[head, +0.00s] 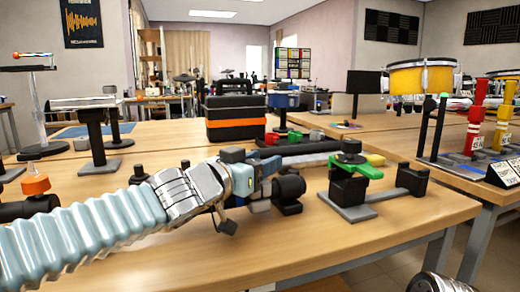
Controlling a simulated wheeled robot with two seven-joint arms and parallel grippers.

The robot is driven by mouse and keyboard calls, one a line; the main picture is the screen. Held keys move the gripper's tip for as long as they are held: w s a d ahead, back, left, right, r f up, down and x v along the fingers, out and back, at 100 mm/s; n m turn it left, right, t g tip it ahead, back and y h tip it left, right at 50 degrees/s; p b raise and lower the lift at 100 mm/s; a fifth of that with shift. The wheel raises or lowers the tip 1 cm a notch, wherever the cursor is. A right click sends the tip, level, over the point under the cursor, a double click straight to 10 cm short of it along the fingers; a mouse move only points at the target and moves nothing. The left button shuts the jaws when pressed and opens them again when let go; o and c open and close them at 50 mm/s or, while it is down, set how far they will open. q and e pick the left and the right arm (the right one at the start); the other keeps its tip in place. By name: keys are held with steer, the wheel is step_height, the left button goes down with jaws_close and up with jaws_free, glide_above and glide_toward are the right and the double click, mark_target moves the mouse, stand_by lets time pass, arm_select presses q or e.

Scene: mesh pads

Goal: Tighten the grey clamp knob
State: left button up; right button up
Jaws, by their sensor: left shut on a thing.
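My left gripper (266,178) reaches in from the left over the front part of the near table. Its jaws are shut on the grey clamp knob, which is mostly hidden by the fingers and wrist. A black round clamp part (289,187) shows just right of the fingertips. I cannot tell how far the knob is turned.
A green-topped clamp stand (350,171) stands close on the right. An orange knob (36,185) is at the left. A black case with an orange band (235,122) stands behind. The table's front right (400,225) is clear.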

arm_select(q)
steer(key=shift+f, duration=0.1)
stand_by(0.3)
steer(key=o, duration=1)
steer(key=shift+a, duration=0.1)
steer(key=shift+s, duration=0.1)
steer(key=shift+p+v, duration=2.8)
steer(key=shift+v, duration=4)
